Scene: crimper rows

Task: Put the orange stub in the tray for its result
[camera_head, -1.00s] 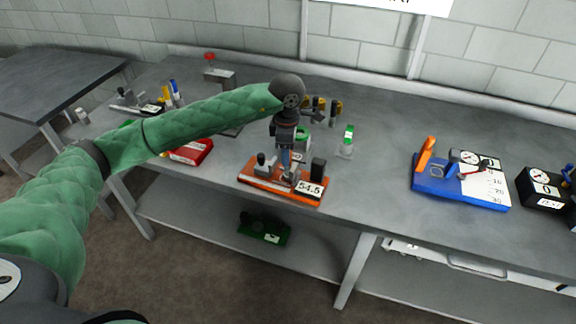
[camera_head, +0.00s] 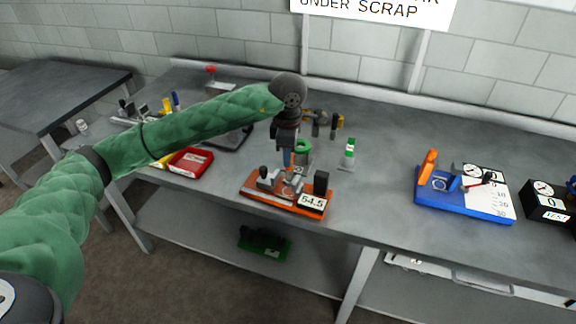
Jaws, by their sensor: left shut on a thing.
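My left gripper (camera_head: 287,164) points down just above the orange tester (camera_head: 270,202), which stands near the front edge of the bench. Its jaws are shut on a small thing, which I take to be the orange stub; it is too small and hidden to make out. The tester has a dark block and a display card (camera_head: 312,203) reading 54.5. A dark tray (camera_head: 240,139) is partly covered by that arm. My right gripper is not in view.
A green-rimmed cup (camera_head: 305,147) stands behind the gripper. A green-capped bottle (camera_head: 349,153) and yellow-handled tools (camera_head: 325,120) are behind and right. A blue tester (camera_head: 463,203) and black gauge box (camera_head: 546,204) stand at right. The bench between the testers is clear.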

